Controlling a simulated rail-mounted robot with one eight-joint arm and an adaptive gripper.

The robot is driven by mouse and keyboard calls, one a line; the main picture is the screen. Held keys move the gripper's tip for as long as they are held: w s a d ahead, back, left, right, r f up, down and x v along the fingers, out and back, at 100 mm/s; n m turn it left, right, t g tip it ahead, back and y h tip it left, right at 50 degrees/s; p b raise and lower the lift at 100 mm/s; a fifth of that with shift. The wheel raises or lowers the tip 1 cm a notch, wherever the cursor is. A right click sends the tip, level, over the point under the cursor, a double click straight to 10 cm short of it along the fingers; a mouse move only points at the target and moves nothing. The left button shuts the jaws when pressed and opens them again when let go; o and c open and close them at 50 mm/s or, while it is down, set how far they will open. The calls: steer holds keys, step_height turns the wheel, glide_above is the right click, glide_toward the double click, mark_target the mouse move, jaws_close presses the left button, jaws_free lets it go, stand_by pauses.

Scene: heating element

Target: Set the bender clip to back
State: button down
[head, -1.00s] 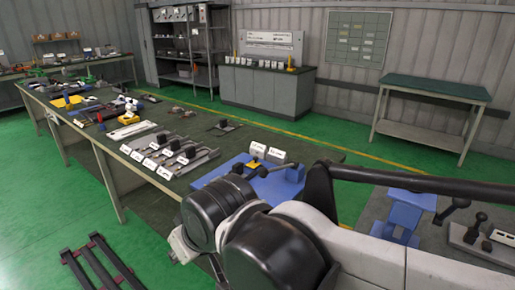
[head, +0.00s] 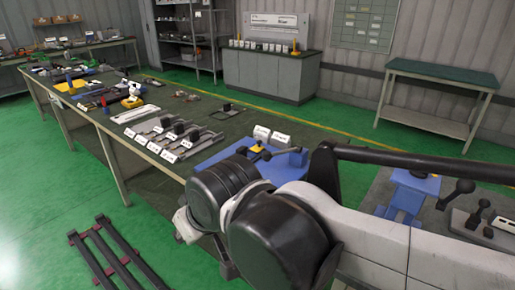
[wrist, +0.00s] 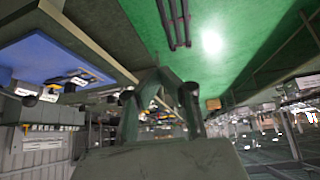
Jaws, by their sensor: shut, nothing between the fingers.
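A blue bender plate (head: 214,168) lies at the near right end of the long workbench. On it are a small yellow block (head: 256,150), a lever with a black knob (head: 280,141) and two white labels. I cannot make out the clip or its setting. My arm partly covers the plate in the head view. The blue plate also shows tilted at upper left in the wrist view (wrist: 45,60). My gripper (wrist: 160,100) is shut and empty, apart from the plate, near the bench edge and above the green floor. It is not visible in the head view.
The long workbench (head: 110,135) carries several flat levered fixtures (head: 175,135) left of the blue plate. A black rack (head: 115,252) lies on the floor at front left. Another blue fixture (head: 408,195) stands at right. Green floor is open before the bench.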

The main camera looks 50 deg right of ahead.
mark_target(259, 141)
stand_by(0.3)
